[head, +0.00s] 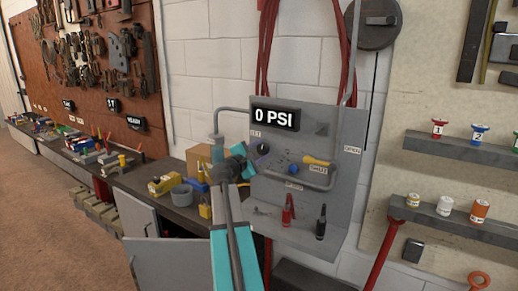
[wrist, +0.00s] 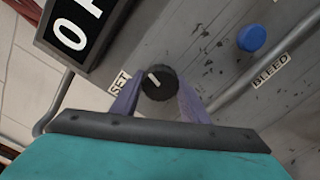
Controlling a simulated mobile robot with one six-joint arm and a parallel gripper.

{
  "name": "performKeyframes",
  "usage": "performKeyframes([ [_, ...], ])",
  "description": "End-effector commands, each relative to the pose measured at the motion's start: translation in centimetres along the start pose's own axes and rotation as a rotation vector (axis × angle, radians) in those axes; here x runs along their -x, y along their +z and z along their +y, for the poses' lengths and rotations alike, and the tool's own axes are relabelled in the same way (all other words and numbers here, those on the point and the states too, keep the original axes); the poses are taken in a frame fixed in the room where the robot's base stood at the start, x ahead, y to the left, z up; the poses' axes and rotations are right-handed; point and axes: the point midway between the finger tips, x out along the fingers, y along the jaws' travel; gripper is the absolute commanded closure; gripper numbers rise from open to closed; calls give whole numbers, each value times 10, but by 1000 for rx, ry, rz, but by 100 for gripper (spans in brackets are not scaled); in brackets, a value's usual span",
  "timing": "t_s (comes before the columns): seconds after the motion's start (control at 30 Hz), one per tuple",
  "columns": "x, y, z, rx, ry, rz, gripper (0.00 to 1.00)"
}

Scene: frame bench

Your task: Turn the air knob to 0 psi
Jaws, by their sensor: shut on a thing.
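The black air knob (head: 262,148) sits on the grey panel, below the black display (head: 275,117), which reads 0 PSI. In the wrist view the knob (wrist: 158,83) has a white pointer mark aimed to the upper left, toward the SET label (wrist: 120,83). My gripper (wrist: 160,86) has its two purple fingers on either side of the knob and is shut on it. In the head view my gripper (head: 256,161) reaches the panel from the lower left, and its fingers are small there.
A blue knob (wrist: 251,38) with a BLEED label (wrist: 270,70) is to the right of the air knob. A grey pipe (wrist: 262,75) runs nearby.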

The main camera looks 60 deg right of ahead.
Motion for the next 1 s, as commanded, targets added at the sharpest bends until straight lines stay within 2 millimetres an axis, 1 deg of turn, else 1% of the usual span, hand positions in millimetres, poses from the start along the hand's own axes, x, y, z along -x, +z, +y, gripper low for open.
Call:
performKeyframes([
  [0.03, -2, 6, 4, 42, 1, -8, 82],
  [0.2, -2, 5, 3, 158, 1, -7, 82],
  [0.4, -2, 5, 3, 241, 2, -7, 82],
  [0.6, -2, 4, 3, 272, 3, -8, 82],
  [0.93, -2, 4, 3, 275, 4, -7, 82],
  [0.97, -2, 4, 3, 274, 4, -7, 56],
  [1.0, -2, 4, 3, 274, 4, -7, 49],
])
